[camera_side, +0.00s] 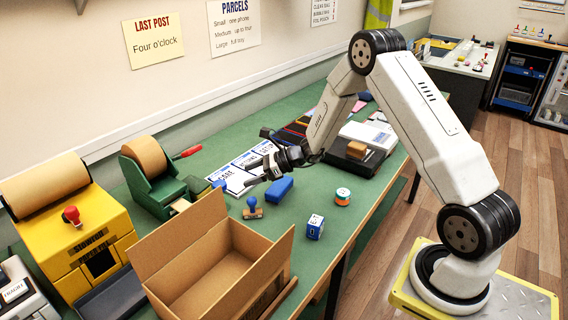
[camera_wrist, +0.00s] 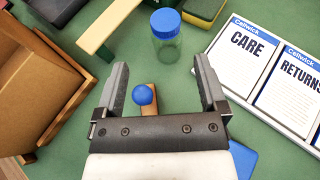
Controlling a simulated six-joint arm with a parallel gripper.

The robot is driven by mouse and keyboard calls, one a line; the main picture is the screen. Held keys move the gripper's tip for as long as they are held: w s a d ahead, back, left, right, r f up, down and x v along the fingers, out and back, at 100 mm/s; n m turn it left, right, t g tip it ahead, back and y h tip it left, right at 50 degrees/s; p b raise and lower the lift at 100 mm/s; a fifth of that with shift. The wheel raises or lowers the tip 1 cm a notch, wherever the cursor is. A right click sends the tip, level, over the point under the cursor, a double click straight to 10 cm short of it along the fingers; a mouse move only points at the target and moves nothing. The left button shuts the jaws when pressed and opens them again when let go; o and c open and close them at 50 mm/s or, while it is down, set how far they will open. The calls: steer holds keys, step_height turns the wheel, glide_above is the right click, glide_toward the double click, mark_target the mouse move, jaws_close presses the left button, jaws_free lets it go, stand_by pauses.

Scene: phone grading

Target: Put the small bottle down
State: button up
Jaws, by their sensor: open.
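The small bottle (camera_wrist: 166,44), clear with a blue lid, stands upright on the green table in the wrist view, just beyond my fingertips. In the side view a small blue shape (camera_side: 219,184) left of my gripper looks like its lid; the rest is hard to make out. My gripper (camera_wrist: 160,66) is open with nothing held between its fingers. In the side view my gripper (camera_side: 258,172) is low over the table, pointing left. The bottle is apart from both fingers.
A stamp with a blue knob (camera_wrist: 143,95) shows between my fingers. An open cardboard box (camera_side: 205,262) stands at the front.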

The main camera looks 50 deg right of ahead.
steer(key=s+a+r+n+g+h, duration=0.1)
steer(key=s+a+r+n+g, duration=0.1)
steer(key=s+a+n+g, duration=0.7)
steer(key=s+r+n+h, duration=0.1)
steer(key=s+n+h, duration=0.2)
steer(key=s+n, duration=0.4)
steer(key=s+d+r+n+t+h, duration=0.1)
steer(key=s+n+h, duration=0.3)
steer(key=s+n, duration=0.4)
steer(key=r+n, duration=0.1)
steer(key=n, duration=0.2)
steer(key=shift+r+n+h, duration=0.25)
steer(key=shift+n+h, duration=0.05)
steer(key=shift+n, duration=0.1)
